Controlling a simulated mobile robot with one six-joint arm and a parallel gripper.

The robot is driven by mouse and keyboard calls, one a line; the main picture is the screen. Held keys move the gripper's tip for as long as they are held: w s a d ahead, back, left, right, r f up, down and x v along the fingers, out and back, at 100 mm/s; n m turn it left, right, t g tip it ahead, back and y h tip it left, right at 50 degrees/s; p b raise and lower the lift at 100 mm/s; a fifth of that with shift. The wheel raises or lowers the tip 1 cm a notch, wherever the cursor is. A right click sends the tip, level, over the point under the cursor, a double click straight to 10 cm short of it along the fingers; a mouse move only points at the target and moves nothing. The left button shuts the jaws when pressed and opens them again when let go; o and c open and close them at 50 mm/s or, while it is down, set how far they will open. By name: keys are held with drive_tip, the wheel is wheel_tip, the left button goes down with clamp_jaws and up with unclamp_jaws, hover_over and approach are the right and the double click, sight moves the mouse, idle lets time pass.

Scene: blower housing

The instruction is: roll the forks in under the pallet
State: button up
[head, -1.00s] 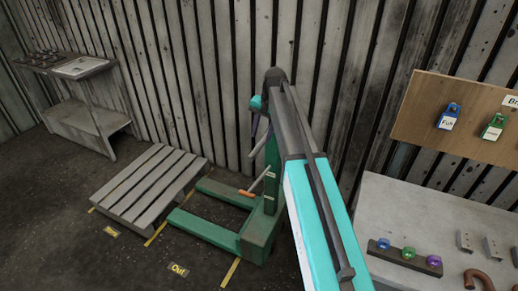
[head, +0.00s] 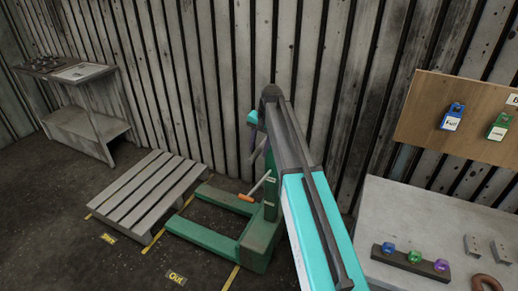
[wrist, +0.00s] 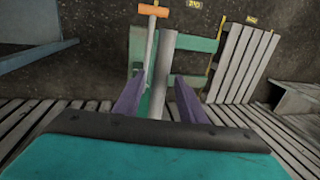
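The grey slatted pallet (head: 148,192) lies on the floor at left centre in the head view; it also shows at right in the wrist view (wrist: 238,62). The green fork truck (head: 262,240) stands to its right, its two forks (head: 200,236) pointing at the pallet. The fork tips lie beside the pallet's near side, apparently outside it. A thin lever with an orange grip (head: 248,198) sticks out from the truck. My gripper (wrist: 160,75) is above the truck, its purple fingers apart on either side of a grey bar (wrist: 165,60). I see a gap; contact is unclear.
Yellow floor lines and an "Out" tag (head: 177,276) mark the floor around the pallet. A shelf bench (head: 85,120) stands at the back left. A grey worktable (head: 440,215) with coloured parts stands at right. A corrugated wall closes the back.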

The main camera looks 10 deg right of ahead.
clamp_jaws()
idle(1.2)
